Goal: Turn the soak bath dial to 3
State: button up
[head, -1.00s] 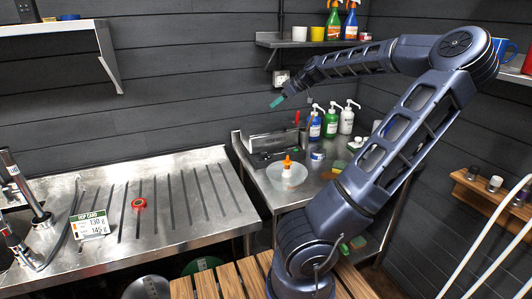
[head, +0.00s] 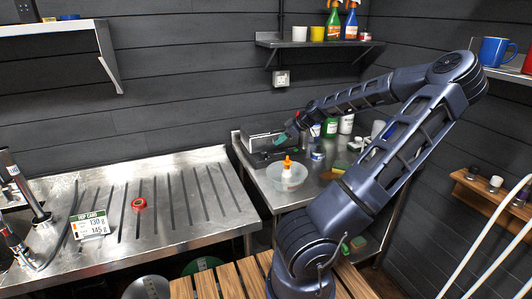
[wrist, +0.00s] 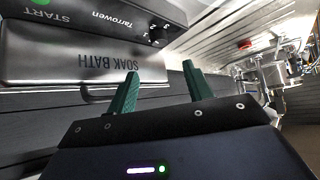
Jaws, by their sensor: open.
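The soak bath (head: 262,143) is a grey metal box on the back of the right-hand steel bench. My gripper (head: 281,139) is at the right part of the bath's front. Its two green fingers (wrist: 160,72) are apart and empty, with the dial beyond their tips, and appear not to touch it.
A clear bowl (head: 287,177) with an orange-capped bottle stands in front of the bath. Pump bottles (head: 346,123) and a sponge (head: 339,168) are to the right. A wall shelf (head: 310,42) hangs above.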

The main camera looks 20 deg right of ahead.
aim_at(264, 153)
jog(key=shift+x, duration=5.65)
jog(key=shift+s+d+f, duration=0.1)
jog(key=shift+d+f, duration=0.05)
jog(key=shift+f, duration=0.05)
jog(key=shift+c, duration=0.4)
jog(key=c, duration=0.9)
